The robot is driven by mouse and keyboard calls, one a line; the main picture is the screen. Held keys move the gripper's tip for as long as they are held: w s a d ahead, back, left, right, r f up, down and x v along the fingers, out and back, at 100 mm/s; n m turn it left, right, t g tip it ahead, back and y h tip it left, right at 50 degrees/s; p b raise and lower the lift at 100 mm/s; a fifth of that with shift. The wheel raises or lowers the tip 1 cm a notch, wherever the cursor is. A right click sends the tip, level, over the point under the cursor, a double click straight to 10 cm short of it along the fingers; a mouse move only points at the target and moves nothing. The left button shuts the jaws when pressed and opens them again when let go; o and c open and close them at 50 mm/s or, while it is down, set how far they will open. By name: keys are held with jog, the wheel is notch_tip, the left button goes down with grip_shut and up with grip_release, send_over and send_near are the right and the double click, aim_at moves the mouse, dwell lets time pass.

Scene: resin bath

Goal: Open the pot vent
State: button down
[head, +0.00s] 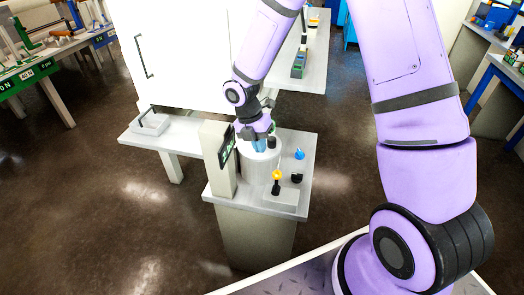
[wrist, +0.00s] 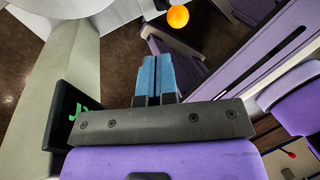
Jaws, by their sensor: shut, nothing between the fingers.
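The pot (head: 261,178) is a pale grey cylinder on a grey-topped stand. My gripper (head: 260,146) is at its top in the head view and hides part of it. The gripper is shut, with its blue fingers (wrist: 160,82) together and nothing between them. A yellow-orange ball knob (head: 277,175) stands on a dark base in front of the pot; it shows as an orange ball (wrist: 178,16) beyond the fingertips in the wrist view, apart from them. A blue knob (head: 299,154) and a black knob (head: 297,178) sit to the right. I cannot tell which part is the vent.
A beige column (head: 217,160) with a dark display (head: 227,146) stands close to the left of my gripper; the display (wrist: 72,118) also shows in the wrist view. A white cabinet (head: 175,50) stands behind. The floor (head: 90,190) at left is clear.

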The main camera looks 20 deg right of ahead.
send_over(277, 182)
jog(key=w+a, duration=0.2)
jog(key=w, duration=0.1)
notch_tip(277, 182, down, 8)
jog(key=shift+a, duration=0.15)
